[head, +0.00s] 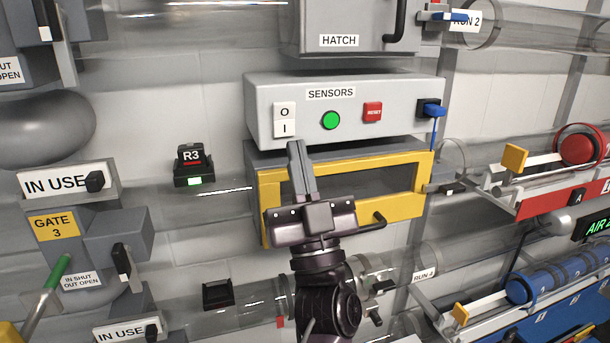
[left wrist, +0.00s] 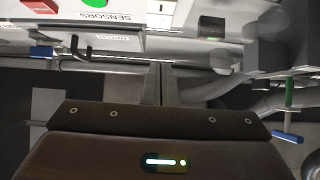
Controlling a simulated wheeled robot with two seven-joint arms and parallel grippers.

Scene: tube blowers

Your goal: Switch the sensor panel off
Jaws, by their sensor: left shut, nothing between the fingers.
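The sensor panel (head: 345,135) is a grey box labelled SENSORS on the wall in the head view. At its left is a white rocker switch (head: 284,119) with O above I; I cannot tell which half is pressed in. A green round lamp (head: 331,120) and a red RESET button (head: 373,112) are to its right. My left gripper (head: 297,148) is shut and empty, its fingertips pointing up just below the switch, apparently apart from it. In the left wrist view the panel (left wrist: 70,27) appears upside down at the top left. My right gripper is out of view.
A yellow-framed box (head: 423,175) is directly below the panel, behind my left gripper. The HATCH box (head: 345,20) is above. A blue lever (head: 434,110) sticks out at the panel's right side. An R3 unit (head: 193,165) is to the left. Clear tubes run across the wall.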

